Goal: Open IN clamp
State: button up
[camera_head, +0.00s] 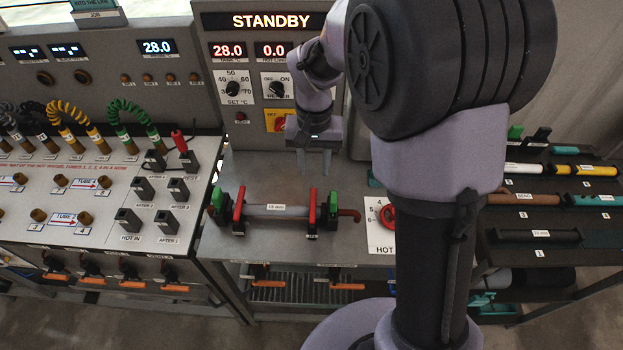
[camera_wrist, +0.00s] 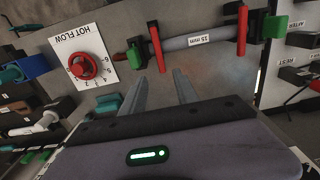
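A grey tube (camera_head: 275,210) labelled 15 mm lies level on the bench between two clamps. The left clamp has an upright red lever (camera_head: 238,207) beside a green part (camera_head: 217,199). The right clamp has an upright red lever (camera_head: 312,207) beside a green part (camera_head: 333,203). I cannot read which clamp is marked IN. My gripper (camera_head: 314,162) points down above the bench, behind the right clamp, with its fingers apart and empty. In the wrist view the fingers (camera_wrist: 163,82) are near one red lever (camera_wrist: 156,46); the other red lever (camera_wrist: 242,30) is farther right.
A HOT FLOW dial with a red knob (camera_head: 388,215) is right of the clamps. A control panel (camera_head: 250,120) reading STANDBY stands behind. A sloped panel (camera_head: 110,195) with coiled hoses is at left. A dark rack (camera_head: 545,215) with tubes is at right.

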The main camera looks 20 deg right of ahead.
aim_at(313, 197)
notch_tip(313, 197, down, 11)
jog(key=b, duration=0.3)
jog(key=shift+w+f, duration=0.1)
grip_shut()
dwell(1.1)
